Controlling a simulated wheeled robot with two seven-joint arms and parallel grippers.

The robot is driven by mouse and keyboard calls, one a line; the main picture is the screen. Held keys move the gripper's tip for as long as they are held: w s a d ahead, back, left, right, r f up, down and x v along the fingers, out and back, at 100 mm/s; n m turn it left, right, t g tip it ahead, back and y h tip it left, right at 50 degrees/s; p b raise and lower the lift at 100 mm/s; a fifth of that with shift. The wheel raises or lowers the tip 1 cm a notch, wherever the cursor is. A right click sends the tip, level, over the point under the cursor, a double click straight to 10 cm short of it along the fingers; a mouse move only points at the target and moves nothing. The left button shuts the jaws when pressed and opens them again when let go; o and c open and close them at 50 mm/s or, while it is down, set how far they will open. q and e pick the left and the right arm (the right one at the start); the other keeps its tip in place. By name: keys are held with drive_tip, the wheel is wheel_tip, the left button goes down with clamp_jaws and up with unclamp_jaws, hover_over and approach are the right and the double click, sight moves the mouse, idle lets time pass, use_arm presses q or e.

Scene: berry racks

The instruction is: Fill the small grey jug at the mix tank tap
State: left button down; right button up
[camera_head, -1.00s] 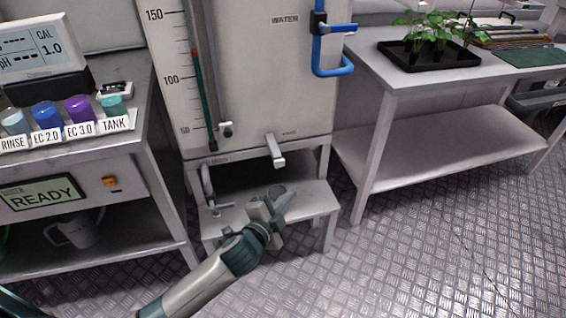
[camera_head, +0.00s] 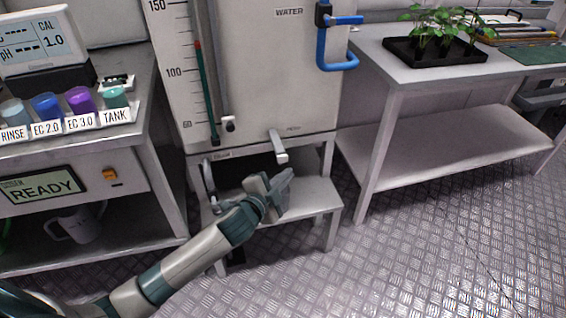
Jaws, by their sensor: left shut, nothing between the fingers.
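A grey jug (camera_head: 77,225) with a handle stands on the lower shelf of the left bench; I cannot tell its size class. The large pale tank (camera_head: 265,75) has a scale and a WATER label. A light grey tap lever (camera_head: 279,147) sticks out at its lower front. A curved grey pipe-like part (camera_head: 208,183) hangs at its lower left. My left gripper (camera_head: 284,183) is shut and empty, below the tap lever and over the small stand (camera_head: 317,199). It hides part of the stand top. My right gripper is not in view.
The left bench holds a meter (camera_head: 35,40) and several coloured cups. A READY panel (camera_head: 42,187) is on its front. The right table (camera_head: 400,75) carries a plant tray (camera_head: 440,52). The metal floor in front is clear.

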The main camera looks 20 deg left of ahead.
sight(287, 160)
use_arm(q)
drive_tip(key=shift+w+a, duration=0.7)
drive_tip(key=shift+w, duration=0.35)
idle(0.7)
drive_tip(key=shift+w+a+r+p, duration=0.1)
drive_tip(key=shift+w+a+p, duration=0.15)
drive_tip(key=shift+p, duration=0.1)
idle(0.6)
drive_tip(key=shift+w+a, duration=0.3)
drive_tip(key=shift+w, duration=0.2)
idle(1.1)
idle(0.5)
drive_tip(key=shift+s+d+p, duration=0.55)
drive_tip(key=shift+s+p, duration=0.1)
drive_tip(key=shift+s, duration=0.15)
